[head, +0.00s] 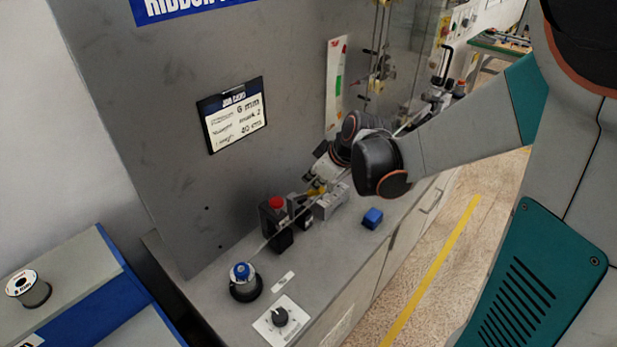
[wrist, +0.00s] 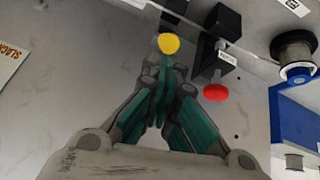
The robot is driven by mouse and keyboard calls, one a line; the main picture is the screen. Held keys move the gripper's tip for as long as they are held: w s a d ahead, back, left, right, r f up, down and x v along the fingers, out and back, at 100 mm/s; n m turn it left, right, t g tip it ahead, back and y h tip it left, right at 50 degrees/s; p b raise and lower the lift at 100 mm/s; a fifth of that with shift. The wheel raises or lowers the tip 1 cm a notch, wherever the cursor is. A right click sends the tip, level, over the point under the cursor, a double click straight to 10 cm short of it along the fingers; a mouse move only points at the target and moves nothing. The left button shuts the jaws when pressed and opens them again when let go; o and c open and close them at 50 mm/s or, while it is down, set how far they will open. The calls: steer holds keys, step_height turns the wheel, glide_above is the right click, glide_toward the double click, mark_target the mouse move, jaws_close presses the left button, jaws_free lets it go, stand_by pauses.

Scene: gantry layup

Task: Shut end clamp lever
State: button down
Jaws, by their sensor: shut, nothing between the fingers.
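A lever with a yellow round knob (wrist: 168,43) stands just beyond my fingertips in the wrist view; its yellow part (head: 316,189) shows partly in the head view. A second lever has a red knob (wrist: 215,92), also seen in the head view (head: 276,202), beside a black labelled block (wrist: 226,58). The label is too small to read, so I cannot tell which lever is the end clamp's. My gripper (wrist: 167,66) is shut and empty, its fingertips next to the yellow knob; I cannot tell whether they touch. In the head view my wrist hides much of this area.
A thin strand runs from the spool toward the clamps. An upright grey panel (head: 180,130) stands behind. The bench front is mostly clear.

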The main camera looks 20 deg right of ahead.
steer(key=s+d+f+t+y+b, duration=0.1)
steer(key=s+d+f+t+b, duration=0.1)
steer(key=s+f+b, duration=0.4)
step_height(320, 180, down, 5)
steer(key=d+b, duration=0.1)
steer(key=b, duration=0.3)
steer(key=shift+s+d+r+t+y+b, duration=0.15)
steer(key=shift+s+d+t+y+b, duration=0.15)
steer(key=shift+s+d+t+b, duration=0.1)
steer(key=shift+s+a, duration=0.1)
